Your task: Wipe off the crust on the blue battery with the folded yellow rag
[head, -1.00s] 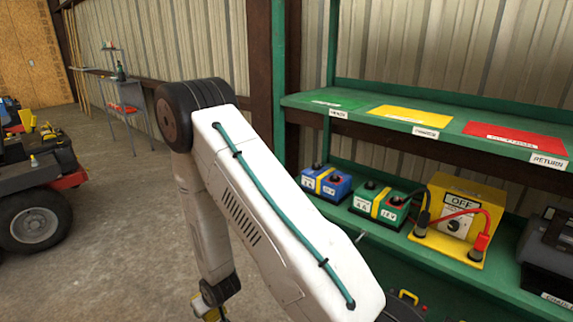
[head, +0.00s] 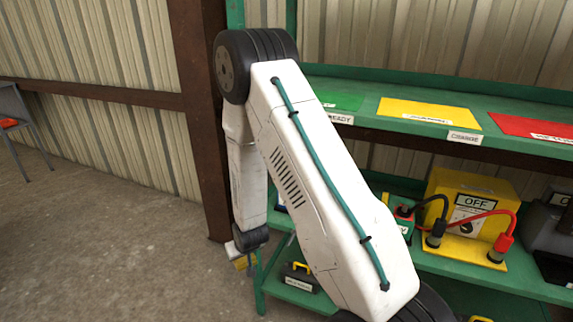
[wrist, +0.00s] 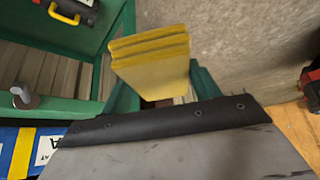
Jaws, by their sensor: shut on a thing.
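The folded yellow rag (wrist: 152,62) is held in my gripper (wrist: 163,90) in the wrist view, its layered folds standing out beyond the fingers. In the head view the rag (head: 241,263) is a small yellow patch below my arm, left of the green rack. The blue battery (wrist: 10,140), with a yellow band and white label, shows partly at the lower left of the wrist view, apart from the rag. In the head view my arm hides nearly all of it; a blue sliver (head: 280,206) shows. No crust can be made out.
A green shelf rack (head: 390,120) bears green, yellow and red mats. On its lower shelf stand a partly hidden green battery (head: 403,216) and a yellow switch box (head: 470,200) with cables. A dark case (head: 301,277) sits lower. Open floor (head: 110,230) lies left.

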